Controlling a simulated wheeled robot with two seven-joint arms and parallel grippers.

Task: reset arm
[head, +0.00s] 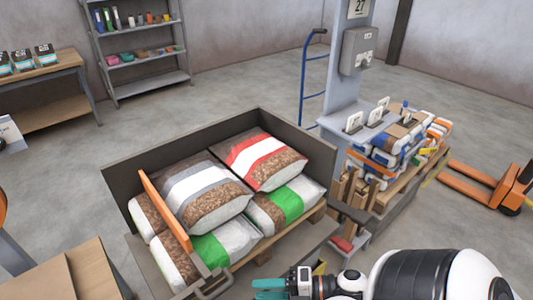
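My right arm comes in from the lower right corner, and its gripper (268,288) with teal fingers is at the bottom edge of the head view. It is in front of the bin of bags, apart from the bags. The fingers are small and partly cut off, so I cannot tell whether they are open or shut. No object shows in them. My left gripper is not in view.
A grey-walled bin (118,182) holds several pellet bags, among them a red-striped bag (262,158) and a grey-striped bag (203,190). A grey post (342,90) and a loaded pallet stand right of it. An orange pallet jack (485,185) is farther right. Open floor lies behind.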

